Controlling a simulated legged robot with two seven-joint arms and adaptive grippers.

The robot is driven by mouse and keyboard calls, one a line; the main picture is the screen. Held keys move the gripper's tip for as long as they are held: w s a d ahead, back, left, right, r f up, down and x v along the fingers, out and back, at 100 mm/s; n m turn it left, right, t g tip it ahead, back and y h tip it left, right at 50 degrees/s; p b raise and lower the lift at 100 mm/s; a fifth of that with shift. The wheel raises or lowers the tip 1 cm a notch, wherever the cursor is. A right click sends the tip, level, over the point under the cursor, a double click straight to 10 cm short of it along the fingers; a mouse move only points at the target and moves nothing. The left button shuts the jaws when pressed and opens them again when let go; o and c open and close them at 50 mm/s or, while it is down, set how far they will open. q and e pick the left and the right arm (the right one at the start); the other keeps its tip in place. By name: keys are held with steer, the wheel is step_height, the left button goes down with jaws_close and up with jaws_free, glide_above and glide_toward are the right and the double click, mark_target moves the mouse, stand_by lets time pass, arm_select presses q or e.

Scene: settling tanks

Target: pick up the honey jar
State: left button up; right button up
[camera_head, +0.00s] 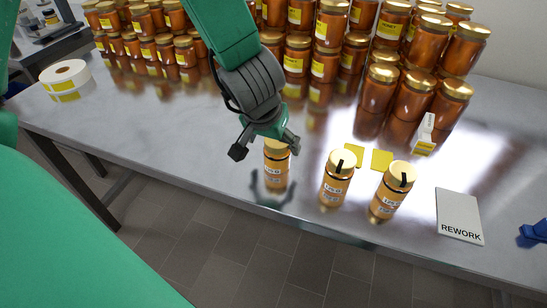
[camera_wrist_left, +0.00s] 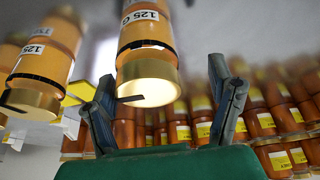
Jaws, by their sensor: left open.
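Three small amber honey jars with gold lids and white labels stand upright near the table's front edge: a left one (camera_head: 276,172), a middle one (camera_head: 336,182) and a right one (camera_head: 390,195). My left gripper (camera_head: 265,147) is open above the left jar and hides part of its lid. In the left wrist view, which looks upside down, a jar (camera_wrist_left: 148,45) with a dark strip at its lid appears between the spread fingers of the gripper (camera_wrist_left: 162,72). Another jar (camera_wrist_left: 45,68) is beside it. Whether the fingers touch the jar cannot be told. My right gripper is not in view.
Many larger amber jars (camera_head: 415,95) are stacked along the back of the metal table (camera_head: 220,150). Yellow labels (camera_head: 382,160), a small white box (camera_head: 425,133), a REWORK card (camera_head: 459,214) and a blue object (camera_head: 536,232) lie right. A label roll (camera_head: 64,76) is far left.

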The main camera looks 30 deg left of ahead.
arm_select(q)
steer(key=shift+w+d+f+b, duration=0.2)
steer(key=shift+w+d+f, duration=0.1)
steer(key=shift+f, duration=0.35)
steer(key=shift+w+d+f+b, duration=0.15)
steer(key=shift+w+f, duration=0.1)
steer(key=shift+f, duration=0.35)
steer(key=shift+w+d+r, duration=0.1)
steer(key=shift+d, duration=0.1)
steer(key=shift+d+r, duration=0.1)
steer(key=shift+c, duration=1.3)
steer(key=c, duration=0.7)
steer(key=shift+a, duration=0.25)
steer(key=c, duration=0.5)
steer(key=shift+s+a, duration=0.2)
steer(key=shift+a, duration=0.05)
